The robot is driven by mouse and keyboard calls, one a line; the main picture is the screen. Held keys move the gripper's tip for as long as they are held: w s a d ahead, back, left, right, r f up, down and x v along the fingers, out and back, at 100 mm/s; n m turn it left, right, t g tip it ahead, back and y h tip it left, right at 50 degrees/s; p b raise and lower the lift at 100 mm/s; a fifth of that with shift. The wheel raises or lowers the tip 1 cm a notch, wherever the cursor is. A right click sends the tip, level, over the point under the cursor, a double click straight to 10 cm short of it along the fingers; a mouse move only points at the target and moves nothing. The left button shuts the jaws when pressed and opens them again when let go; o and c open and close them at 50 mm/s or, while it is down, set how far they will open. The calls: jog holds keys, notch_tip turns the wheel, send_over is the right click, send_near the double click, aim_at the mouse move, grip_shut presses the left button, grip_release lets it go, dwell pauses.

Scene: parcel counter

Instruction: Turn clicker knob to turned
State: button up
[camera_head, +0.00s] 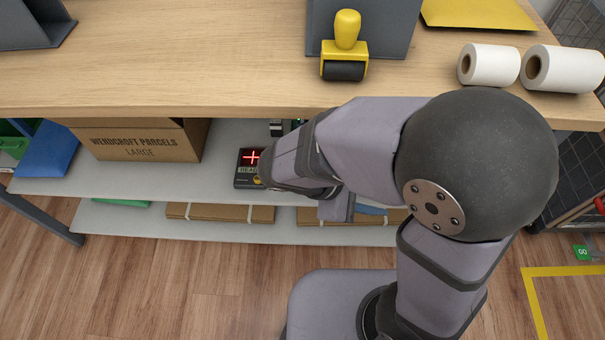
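A small dark device (243,181), which looks like the clicker, sits on the upper shelf under the counter. Its screen shows a red cross, with a pale green label strip below it. An orange-yellow round part (257,180), which may be the knob, shows at its lower right edge. My arm reaches in from the right under the counter. The dark end of my arm, where my gripper (266,168) is, lies right beside the device and partly covers its right side. The fingers cannot be made out, nor whether they touch the knob.
The wooden counter (180,60) overhangs the shelf. A yellow-handled roller (346,45) and two white paper rolls (490,64) stand on it. A cardboard box (137,141) sits left of the device on the shelf (150,188). Flat cartons (235,213) lie on the shelf below.

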jog(key=w+a+f+n+t+y+b, duration=0.1)
jog(key=w+a+f+n+t+b, duration=0.2)
jog(key=a+f+n+b, duration=0.1)
jog(key=w+a+f+n+t+y+b, duration=0.2)
jog(key=w+a+f+n+t+b, duration=0.1)
jog(key=a+n, duration=0.4)
jog(key=w+a+f+n+t+y+b, duration=0.1)
jog(key=w+a+f+n+t+b, duration=0.3)
jog(key=w+a+n+b, duration=0.1)
jog(key=shift+w+a+f+n+y, duration=0.3)
jog(key=shift+a+f+y, duration=0.1)
jog(key=shift+a, duration=0.2)
jog(key=shift+a+t, duration=0.3)
jog(key=shift+a, duration=0.05)
jog(key=shift+b+x, duration=1.65)
jog(key=shift+x, duration=2.05)
grip_shut()
